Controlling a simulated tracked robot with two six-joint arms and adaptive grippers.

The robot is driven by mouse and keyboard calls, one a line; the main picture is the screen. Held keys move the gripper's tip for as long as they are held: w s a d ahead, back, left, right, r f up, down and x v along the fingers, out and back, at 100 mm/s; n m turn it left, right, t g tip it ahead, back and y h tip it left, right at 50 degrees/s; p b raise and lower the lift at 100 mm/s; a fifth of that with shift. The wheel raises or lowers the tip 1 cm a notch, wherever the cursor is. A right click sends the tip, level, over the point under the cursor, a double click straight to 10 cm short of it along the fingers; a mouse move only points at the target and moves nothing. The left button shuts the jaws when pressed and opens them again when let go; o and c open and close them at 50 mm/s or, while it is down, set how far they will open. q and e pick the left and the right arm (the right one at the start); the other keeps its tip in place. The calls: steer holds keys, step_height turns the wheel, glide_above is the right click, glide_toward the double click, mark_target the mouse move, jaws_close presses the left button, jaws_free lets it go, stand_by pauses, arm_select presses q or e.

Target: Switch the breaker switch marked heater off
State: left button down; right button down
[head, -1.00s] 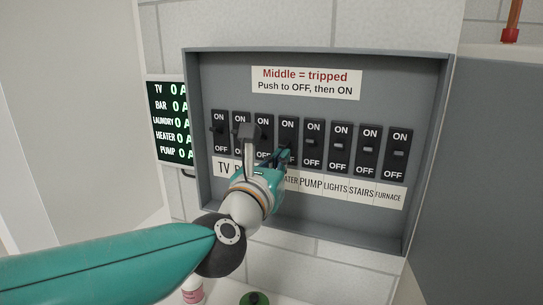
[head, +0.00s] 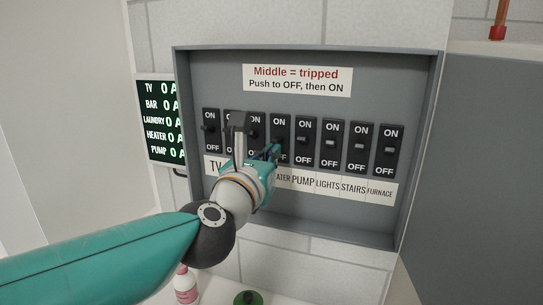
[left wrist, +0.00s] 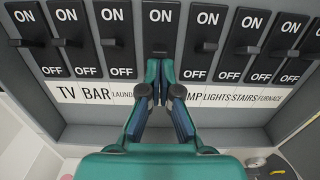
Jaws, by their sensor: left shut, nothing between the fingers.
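The heater breaker switch (head: 280,127) is the fourth from the left in the grey panel; "ATER" of its label shows in the head view. In the left wrist view the heater switch (left wrist: 159,17) is straight ahead, with "ON" visible above and its lower half hidden by my fingers. My left gripper (head: 275,152) is shut and empty, its fingertips at the lower part of this switch. In the left wrist view the tips (left wrist: 160,64) are just below the dark lever. I cannot tell whether they touch, nor the lever's exact position. My right gripper is not in view.
Close neighbours are the laundry switch (left wrist: 112,20) on the left and the pump switch (head: 304,130) on the right. A raised frame (head: 300,222) surrounds the panel. A black ampere display (head: 160,120) hangs left of it; a pink-labelled bottle (head: 186,286) stands below.

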arm_select(q)
steer(key=f+b+v, duration=0.1)
steer(key=b+v, duration=0.2)
steer(key=v, duration=0.8)
steer(key=shift+f, duration=0.15)
steer(key=shift+s, duration=0.1)
